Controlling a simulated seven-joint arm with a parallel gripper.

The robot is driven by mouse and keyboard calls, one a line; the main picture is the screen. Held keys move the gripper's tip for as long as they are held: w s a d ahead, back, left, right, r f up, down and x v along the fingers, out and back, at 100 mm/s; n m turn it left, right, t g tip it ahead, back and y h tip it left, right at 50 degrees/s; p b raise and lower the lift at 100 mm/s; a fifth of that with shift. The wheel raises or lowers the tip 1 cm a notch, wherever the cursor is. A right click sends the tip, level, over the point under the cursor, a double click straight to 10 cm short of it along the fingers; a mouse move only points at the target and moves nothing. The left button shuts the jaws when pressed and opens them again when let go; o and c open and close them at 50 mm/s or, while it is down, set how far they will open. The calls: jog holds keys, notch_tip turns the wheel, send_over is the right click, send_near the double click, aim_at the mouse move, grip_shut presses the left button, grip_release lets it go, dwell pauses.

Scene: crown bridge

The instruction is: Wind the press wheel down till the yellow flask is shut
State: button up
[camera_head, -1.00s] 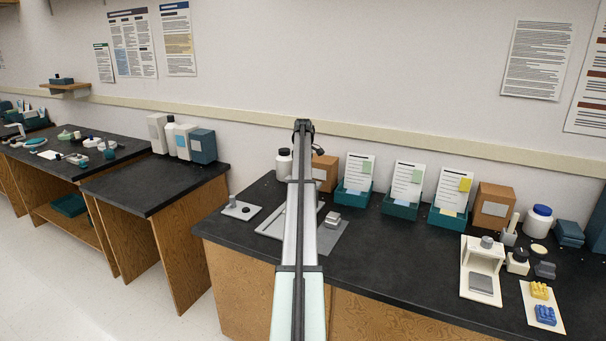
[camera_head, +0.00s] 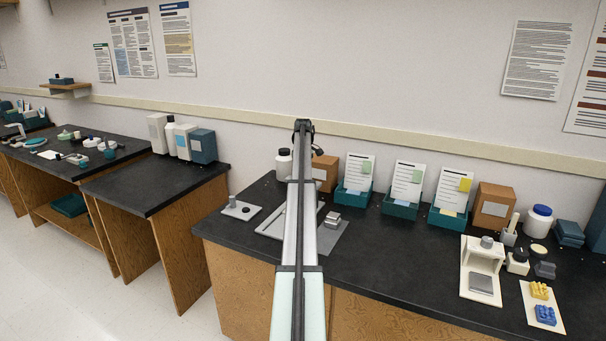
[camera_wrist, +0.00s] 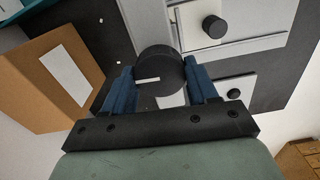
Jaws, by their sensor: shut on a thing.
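In the wrist view my gripper (camera_wrist: 173,88) has its two blue fingers on either side of a black round wheel (camera_wrist: 160,66) with a white bar mark on its top, and is shut on it. I take this to be the press wheel. What lies under the wheel is mostly hidden; a small pale patch shows between the fingers. I cannot make out the yellow flask at the wheel. In the head view my arm hides the gripper and the wheel.
A brown box (camera_wrist: 52,75) with a white label stands left of my gripper in the wrist view. Pale plates with black knobs (camera_wrist: 213,27) lie to the right. In the head view, teal card holders (camera_head: 400,208), a cream stand (camera_head: 478,293) and yellow blocks (camera_head: 539,290) are further right.

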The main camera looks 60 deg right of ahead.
jog(key=m, duration=0.4)
jog(key=shift+m, duration=0.4)
jog(key=m, duration=1)
jog(key=shift+m, duration=0.4)
jog(key=m, duration=0.5)
jog(key=shift+m, duration=0.3)
jog(key=o, duration=1.1)
jog(key=shift+c, duration=0.2)
